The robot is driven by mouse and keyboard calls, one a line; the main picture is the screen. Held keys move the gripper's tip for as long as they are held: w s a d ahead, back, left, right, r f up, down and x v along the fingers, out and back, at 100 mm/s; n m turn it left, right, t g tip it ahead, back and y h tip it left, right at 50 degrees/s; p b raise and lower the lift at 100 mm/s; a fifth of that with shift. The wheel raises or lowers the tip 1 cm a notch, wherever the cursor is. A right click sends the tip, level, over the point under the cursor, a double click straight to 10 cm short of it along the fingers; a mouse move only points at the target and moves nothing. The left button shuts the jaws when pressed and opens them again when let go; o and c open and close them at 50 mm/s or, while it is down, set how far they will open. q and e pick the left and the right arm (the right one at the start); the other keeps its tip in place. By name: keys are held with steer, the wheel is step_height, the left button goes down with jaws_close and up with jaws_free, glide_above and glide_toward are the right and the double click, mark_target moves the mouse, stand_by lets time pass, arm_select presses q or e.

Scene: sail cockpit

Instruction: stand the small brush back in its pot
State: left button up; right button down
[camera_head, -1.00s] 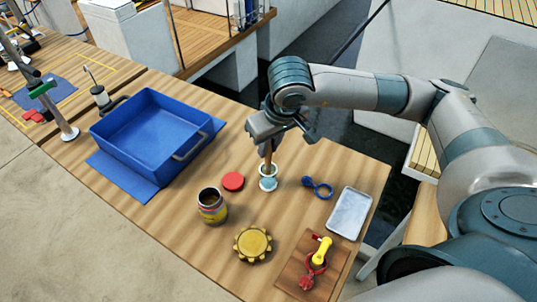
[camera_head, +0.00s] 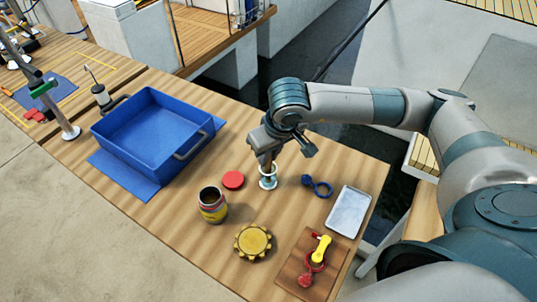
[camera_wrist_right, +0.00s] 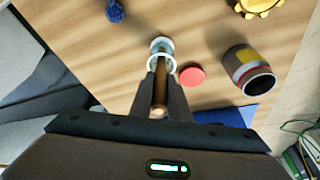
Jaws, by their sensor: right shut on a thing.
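My right gripper (camera_head: 279,147) points down and is shut on the brown handle of the small brush. The handle (camera_wrist_right: 159,92) shows between the fingers in the right wrist view. Directly below is a small pale pot or holder (camera_head: 268,183) with a white rim ring and teal inside; it also shows in the right wrist view (camera_wrist_right: 161,45). The brush's lower end lines up with the ring and appears to be inside it; the bristles cannot be made out. My left gripper is not in view.
A dark-mouthed jar (camera_head: 213,208), a red disc (camera_head: 233,180) and a yellow gear-shaped piece (camera_head: 252,243) stand nearby. A blue shackle-like item (camera_head: 318,186), a grey tray (camera_head: 348,211) and a board (camera_head: 305,283) lie right. A blue bin (camera_head: 150,155) stands left.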

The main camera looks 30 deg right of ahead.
steer(key=shift+f, duration=0.1)
steer(key=c, duration=1.7)
jaws_free()
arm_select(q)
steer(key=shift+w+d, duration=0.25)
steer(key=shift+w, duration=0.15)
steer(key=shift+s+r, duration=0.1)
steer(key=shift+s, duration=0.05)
